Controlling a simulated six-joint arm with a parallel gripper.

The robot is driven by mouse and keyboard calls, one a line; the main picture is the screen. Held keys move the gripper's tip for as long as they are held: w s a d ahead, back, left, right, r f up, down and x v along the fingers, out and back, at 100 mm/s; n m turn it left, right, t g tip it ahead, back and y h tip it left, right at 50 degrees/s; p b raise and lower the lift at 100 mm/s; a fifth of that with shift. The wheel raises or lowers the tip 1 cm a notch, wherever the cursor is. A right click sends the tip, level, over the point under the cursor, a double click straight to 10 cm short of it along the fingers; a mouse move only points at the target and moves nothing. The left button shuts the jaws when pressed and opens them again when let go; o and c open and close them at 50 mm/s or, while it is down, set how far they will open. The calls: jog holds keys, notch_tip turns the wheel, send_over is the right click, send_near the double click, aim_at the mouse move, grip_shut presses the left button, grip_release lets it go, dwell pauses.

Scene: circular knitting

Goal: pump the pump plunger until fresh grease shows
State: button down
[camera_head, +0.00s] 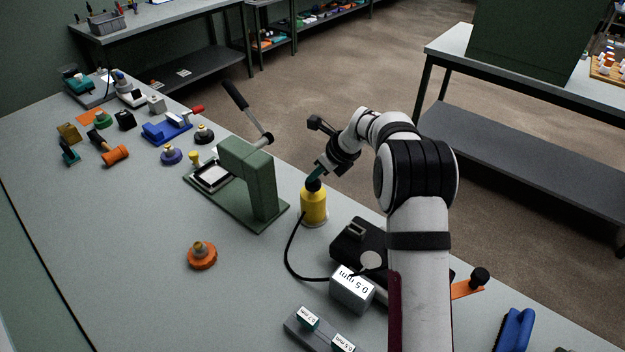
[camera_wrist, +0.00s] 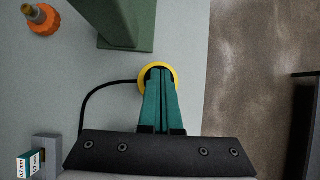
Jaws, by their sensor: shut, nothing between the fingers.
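The yellow grease pump (camera_head: 313,208) stands upright on the grey table, right of the green press. Its black plunger knob (camera_head: 314,185) is on top. I cannot tell whether the tips touch the knob. No grease is visible.
The green press (camera_head: 250,180) with its raised lever stands left of the pump. An orange knob (camera_head: 202,255) lies on clear table at left.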

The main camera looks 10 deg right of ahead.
jog(key=shift+f, duration=0.4)
jog(key=shift+r, duration=1.4)
jog(key=shift+f, duration=0.1)
jog(key=shift+f, duration=0.6)
jog(key=shift+r, duration=0.75)
jog(key=shift+f, duration=0.1)
dwell(0.9)
